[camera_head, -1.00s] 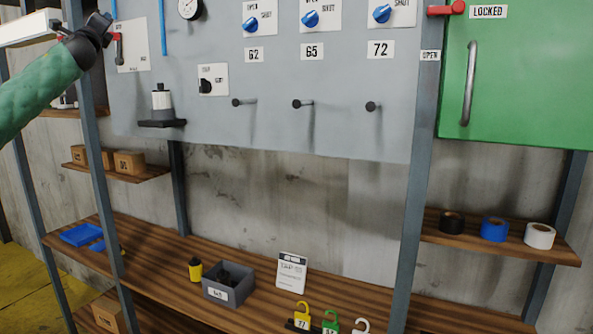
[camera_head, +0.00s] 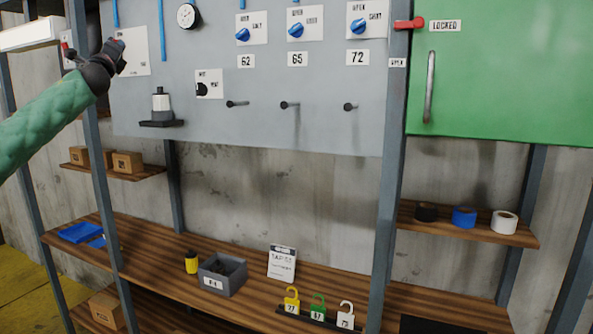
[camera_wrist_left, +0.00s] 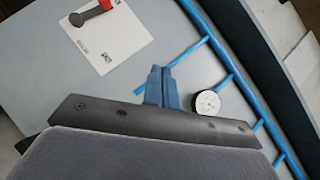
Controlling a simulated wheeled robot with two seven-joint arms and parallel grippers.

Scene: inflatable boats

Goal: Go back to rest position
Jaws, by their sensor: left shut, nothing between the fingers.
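My left arm comes in from the left in the head view, in a green sleeve. Its dark gripper (camera_head: 117,48) is raised in front of the upper left of the grey panel (camera_head: 270,120). The gripper is shut and holds nothing. In the left wrist view its blue-grey fingers (camera_wrist_left: 160,88) are together, with the panel behind them. A white plate (camera_wrist_left: 105,40) with a dark and red lever (camera_wrist_left: 97,14) shows at the upper left there. A round gauge (camera_wrist_left: 207,103) shows to the right of the fingers. My right gripper is not in view.
Blue knobs (camera_head: 296,30) and pegs (camera_head: 290,105) are on the panel. A green door (camera_head: 500,80) is at the right. The lower shelf (camera_head: 150,250) holds a grey bin (camera_head: 222,275), a card (camera_head: 282,263) and padlocks (camera_head: 318,306). Tape rolls (camera_head: 464,217) sit on the right shelf.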

